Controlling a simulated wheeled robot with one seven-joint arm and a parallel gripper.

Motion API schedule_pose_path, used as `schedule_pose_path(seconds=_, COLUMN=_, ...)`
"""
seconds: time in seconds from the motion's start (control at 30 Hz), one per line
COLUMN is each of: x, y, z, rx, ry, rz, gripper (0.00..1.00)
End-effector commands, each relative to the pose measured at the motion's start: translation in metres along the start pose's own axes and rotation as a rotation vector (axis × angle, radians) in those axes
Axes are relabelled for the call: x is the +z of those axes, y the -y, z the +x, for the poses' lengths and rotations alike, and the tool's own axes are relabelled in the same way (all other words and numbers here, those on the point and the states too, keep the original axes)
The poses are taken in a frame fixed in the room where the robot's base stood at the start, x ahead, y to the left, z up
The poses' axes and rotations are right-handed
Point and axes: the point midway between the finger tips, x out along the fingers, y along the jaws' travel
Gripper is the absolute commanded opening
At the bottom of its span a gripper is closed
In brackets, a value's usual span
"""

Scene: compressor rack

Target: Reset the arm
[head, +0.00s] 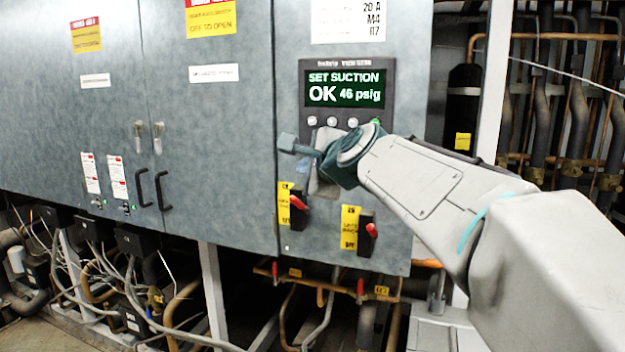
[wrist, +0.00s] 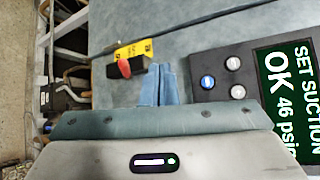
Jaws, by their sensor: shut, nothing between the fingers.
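My arm reaches in from the right in the head view, and my gripper (head: 291,145) is in front of the grey cabinet door (head: 240,130), just left of and below the control panel (head: 347,100). The panel's screen reads "SET SUCTION OK 46 psig". In the wrist view, my gripper (wrist: 159,70) has its two blue fingers together with nothing between them. The panel (wrist: 262,75) is to its right there, with several round buttons showing. Whether the fingertips touch the door is hard to tell.
Two red-handled switches on yellow labels, a left one (head: 298,203) and a right one (head: 371,230), sit below my gripper. Black door handles (head: 160,190) are at left. Pipes and cables (head: 130,300) run under the cabinet. Copper pipes and dark cylinders (head: 540,100) stand at right.

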Motion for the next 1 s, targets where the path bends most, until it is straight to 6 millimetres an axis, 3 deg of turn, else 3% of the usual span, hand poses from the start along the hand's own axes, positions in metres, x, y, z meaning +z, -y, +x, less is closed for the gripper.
schedule_pose_path(seconds=0.03, x=-0.009, y=-0.031, z=-0.013, rx=0.076, ry=-0.027, rz=-0.139, gripper=0.0)
schedule_pose_path(seconds=0.17, x=-0.041, y=-0.113, z=-0.051, rx=0.302, ry=-0.058, rz=-0.505, gripper=0.0)
schedule_pose_path(seconds=0.3, x=-0.078, y=-0.199, z=-0.104, rx=0.562, ry=-0.019, rz=-0.851, gripper=0.0)
schedule_pose_path(seconds=0.5, x=-0.119, y=-0.302, z=-0.181, rx=0.88, ry=0.147, rz=-1.207, gripper=0.0)
schedule_pose_path(seconds=0.6, x=-0.131, y=-0.335, z=-0.208, rx=0.98, ry=0.232, rz=-1.311, gripper=0.0)
schedule_pose_path(seconds=0.7, x=-0.137, y=-0.354, z=-0.224, rx=1.036, ry=0.29, rz=-1.369, gripper=0.0)
schedule_pose_path(seconds=1.0, x=-0.14, y=-0.361, z=-0.231, rx=1.06, ry=0.318, rz=-1.396, gripper=0.0)
